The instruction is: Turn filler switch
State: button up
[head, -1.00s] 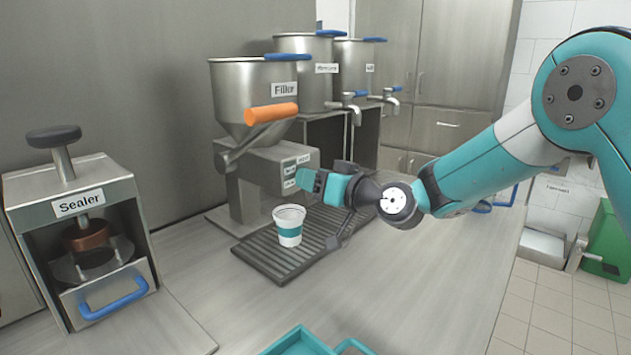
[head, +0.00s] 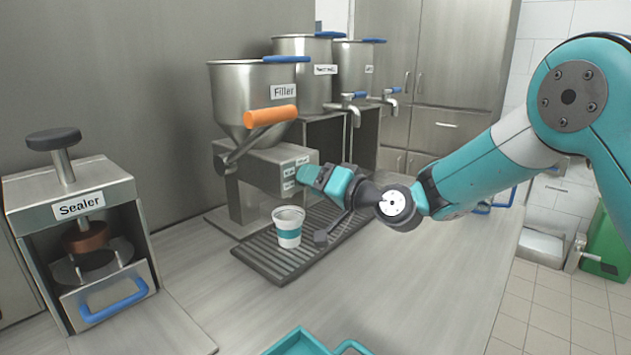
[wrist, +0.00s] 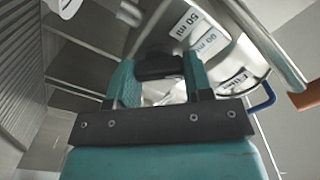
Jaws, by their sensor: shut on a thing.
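The steel filler (head: 250,100) stands at the back of the counter, with an orange handle (head: 270,115) on its side. My gripper (head: 318,180) is at the front face of the filler's block, beside its small volume labels. In the wrist view, the two teal fingers are shut on a dark switch (wrist: 160,68), seen between them. Labels reading 50 ml and 90 ml (wrist: 203,44) show right of the switch. The fingers hide much of the switch, so its exact setting cannot be told. A white cup with a teal band (head: 288,227) stands upright below the filler on the ribbed drip tray (head: 262,262).
The sealer (head: 75,230) stands at the left. Two steel pots with taps, the nearer one (head: 305,75) beside the filler, stand behind. A teal tray (head: 297,343) is at the front edge. The counter right of the drip tray is clear.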

jog(key=shift+f, duration=0.1)
jog(key=o, duration=0.9)
jog(key=shift+s, duration=0.1)
jog(key=b+v, duration=0.5)
jog(key=v, duration=1.2)
jog(key=shift+s+d, duration=0.15)
jog(key=shift+d, duration=0.05)
